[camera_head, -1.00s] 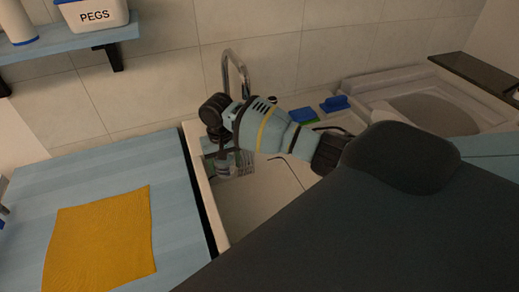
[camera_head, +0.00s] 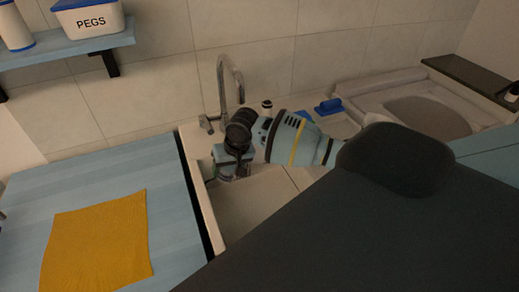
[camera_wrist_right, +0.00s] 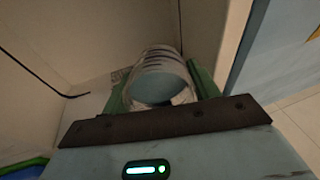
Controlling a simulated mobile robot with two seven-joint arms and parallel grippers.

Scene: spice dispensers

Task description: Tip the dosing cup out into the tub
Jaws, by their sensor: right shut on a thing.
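My right gripper (camera_head: 232,168) points down inside the white tub (camera_head: 235,215), near its left wall. In the right wrist view its green fingers (camera_wrist_right: 160,92) are shut on the dosing cup (camera_wrist_right: 160,66), a clear round cup with dark marking lines. The cup lies tilted between the fingers there. What it holds, if anything, I cannot tell. In the head view the gripper and wrist mostly cover the cup. My left gripper is not in view.
A tap (camera_head: 230,80) rises behind the tub. A blue block (camera_head: 329,106) and a small dark-capped jar (camera_head: 267,107) stand on the back ledge. A blue counter (camera_head: 150,165) with an orange cloth (camera_head: 98,243) lies left. A PEGS box (camera_head: 88,20) sits on a shelf.

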